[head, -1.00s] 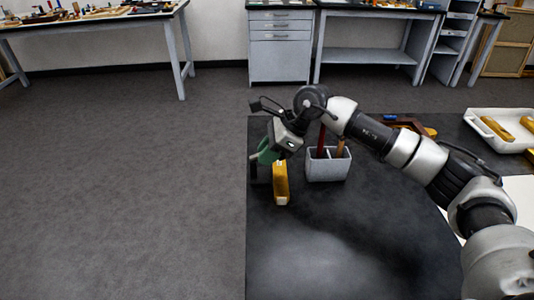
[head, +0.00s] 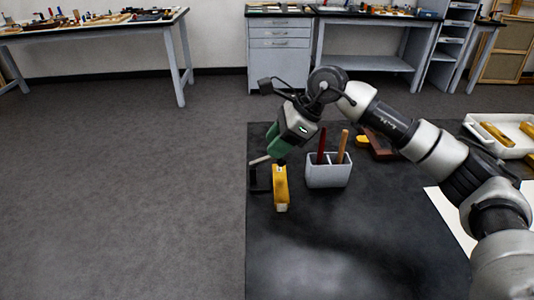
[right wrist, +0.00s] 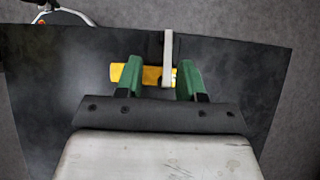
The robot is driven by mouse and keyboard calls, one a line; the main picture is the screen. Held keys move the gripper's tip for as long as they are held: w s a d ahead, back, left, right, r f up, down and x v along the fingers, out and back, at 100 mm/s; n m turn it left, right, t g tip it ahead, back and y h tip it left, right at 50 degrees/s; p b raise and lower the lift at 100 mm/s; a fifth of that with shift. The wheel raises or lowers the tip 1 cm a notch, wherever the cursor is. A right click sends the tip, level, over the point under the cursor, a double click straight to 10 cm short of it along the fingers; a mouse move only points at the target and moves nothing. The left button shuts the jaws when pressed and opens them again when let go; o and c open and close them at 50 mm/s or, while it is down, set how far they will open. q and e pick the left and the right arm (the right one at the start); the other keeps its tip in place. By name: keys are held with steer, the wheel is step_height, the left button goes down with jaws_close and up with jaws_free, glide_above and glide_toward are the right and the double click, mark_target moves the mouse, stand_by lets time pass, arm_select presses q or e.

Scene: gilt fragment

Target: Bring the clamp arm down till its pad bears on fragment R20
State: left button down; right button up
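Fragment R20, a gilt yellow bar (head: 281,190) with a pale near end, lies by the bench's left edge. A dark clamp (head: 256,184) stands just left of it. Its light grey clamp arm (head: 259,160) slants slightly up toward the fragment's far end. In the right wrist view the clamp arm (right wrist: 168,55) crosses over the yellow fragment (right wrist: 150,76). My right gripper (head: 277,153) is above the fragment's far end; its green fingers (right wrist: 162,78) are apart, with the clamp arm showing between them. The pad and any contact are not discernible. My left gripper is out of view.
A grey two-part holder (head: 328,176) with red and tan handles stands right of the fragment. A brown frame piece (head: 378,146) and a white tray (head: 505,143) with yellow pieces lie farther right. The near bench top (head: 340,245) is clear.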

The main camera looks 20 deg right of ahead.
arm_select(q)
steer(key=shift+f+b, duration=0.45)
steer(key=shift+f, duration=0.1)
arm_select(e)
steer(key=s+d+r, duration=0.5)
steer(key=s+d, duration=0.1)
steer(key=s, duration=0.1)
steer(key=shift+r, duration=0.3)
steer(key=shift+d, duration=0.1)
steer(key=shift+c, duration=0.4)
